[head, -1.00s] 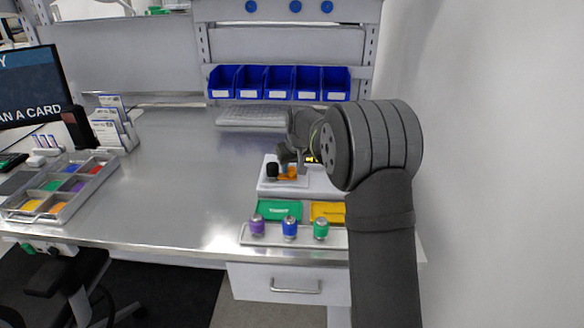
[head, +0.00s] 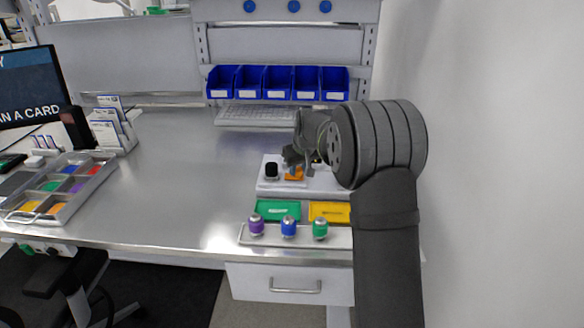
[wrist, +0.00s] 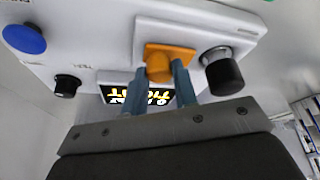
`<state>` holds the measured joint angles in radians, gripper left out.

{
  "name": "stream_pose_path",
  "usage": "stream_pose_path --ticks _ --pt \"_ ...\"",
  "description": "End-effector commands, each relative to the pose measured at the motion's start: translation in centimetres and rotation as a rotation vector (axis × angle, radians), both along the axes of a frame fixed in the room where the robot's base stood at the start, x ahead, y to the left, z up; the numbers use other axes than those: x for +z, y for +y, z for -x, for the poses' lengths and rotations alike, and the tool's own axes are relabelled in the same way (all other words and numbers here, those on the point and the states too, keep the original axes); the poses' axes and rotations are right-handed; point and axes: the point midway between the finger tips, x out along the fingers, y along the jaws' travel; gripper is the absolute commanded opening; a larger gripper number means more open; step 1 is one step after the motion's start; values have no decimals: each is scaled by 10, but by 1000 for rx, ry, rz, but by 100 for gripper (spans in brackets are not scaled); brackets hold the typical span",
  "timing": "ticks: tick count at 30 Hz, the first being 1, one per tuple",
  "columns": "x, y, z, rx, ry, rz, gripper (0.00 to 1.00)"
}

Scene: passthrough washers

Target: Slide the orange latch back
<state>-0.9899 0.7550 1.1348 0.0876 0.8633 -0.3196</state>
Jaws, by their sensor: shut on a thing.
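The orange latch (wrist: 170,55) is a small block on a raised white plate (wrist: 185,30), seen close up in the wrist view. A black knob with a metal collar (wrist: 224,72) stands beside it, apart from it. My gripper (wrist: 160,72) has one finger on each side of the latch's tab and is shut on it. In the head view the orange latch (head: 295,174) shows just right of the black knob (head: 271,169), partly covered by my gripper (head: 292,160) above it.
The panel also carries a blue button (wrist: 24,39), a small black knob (wrist: 66,84) and a lit display (wrist: 128,96).

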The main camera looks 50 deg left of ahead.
Motion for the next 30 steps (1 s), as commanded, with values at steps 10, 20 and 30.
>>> stream_pose_path --ticks 10,20,30 --pt "0 -3 -4 0 -4 5 36" --pt "0 -3 -3 0 -4 3 36" --pt "21 -10 1 0 -5 0 36"
